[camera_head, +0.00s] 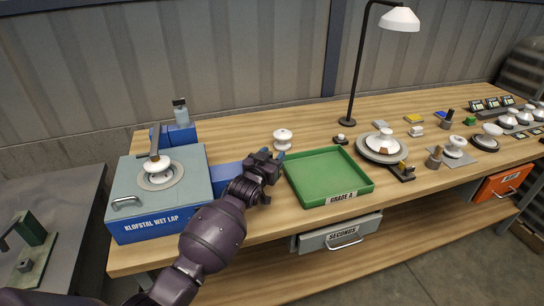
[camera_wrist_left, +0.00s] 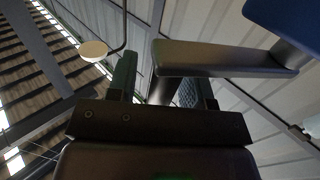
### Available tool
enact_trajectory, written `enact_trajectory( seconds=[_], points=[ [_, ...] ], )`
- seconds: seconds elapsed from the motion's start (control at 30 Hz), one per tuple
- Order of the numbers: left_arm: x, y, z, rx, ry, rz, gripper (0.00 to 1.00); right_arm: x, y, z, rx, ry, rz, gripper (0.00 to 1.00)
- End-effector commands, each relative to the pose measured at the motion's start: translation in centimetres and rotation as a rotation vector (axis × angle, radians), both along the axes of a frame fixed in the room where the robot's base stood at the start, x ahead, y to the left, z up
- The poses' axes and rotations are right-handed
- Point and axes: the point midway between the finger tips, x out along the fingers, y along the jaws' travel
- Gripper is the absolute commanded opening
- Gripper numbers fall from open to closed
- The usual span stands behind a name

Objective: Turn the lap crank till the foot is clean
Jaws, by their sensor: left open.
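The blue wet lap (camera_head: 159,228) with a grey top stands at the left of the bench. A white insulator (camera_head: 157,166) sits on its round plate under a dark arm (camera_head: 154,143); its foot is hidden. My left gripper (camera_head: 268,158) is open at the end of the blue housing (camera_head: 228,176) right of the lap, and hides what lies behind it. In the left wrist view, a grey bar (camera_wrist_left: 220,58), apparently the crank arm, runs from a blue body (camera_wrist_left: 290,22) to a dark grip between my open fingers (camera_wrist_left: 165,85). Contact cannot be told.
The green Grade A tray (camera_head: 343,190) is empty, just right of my gripper. A white insulator (camera_head: 283,138) stands behind it. A lamp (camera_head: 399,19), a plate with a larger insulator (camera_head: 382,144) and the grey Seconds drawer (camera_head: 342,234) are to the right.

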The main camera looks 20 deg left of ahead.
Motion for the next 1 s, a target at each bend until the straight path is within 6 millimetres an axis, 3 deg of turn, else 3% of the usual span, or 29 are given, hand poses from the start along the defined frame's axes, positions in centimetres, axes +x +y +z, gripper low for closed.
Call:
enact_trajectory(
  seconds=[0.2, 0.5, 1.0],
  points=[
    [0.00, 0.00, -0.02, 0.000, 0.000, 0.000, 0.45, 0.03, 0.01, -0.01, 0.000, 0.000, 0.000, 0.46],
    [-0.02, 0.00, -0.03, 0.000, 0.000, 0.000, 0.00, 0.11, 0.03, 0.03, 0.000, -0.002, 0.000, 0.46],
    [0.39, -0.68, -0.08, -0.002, -0.001, 0.001, 0.00, 0.15, 0.06, -0.25, 0.001, -0.002, 0.000, 0.46]
  ],
)
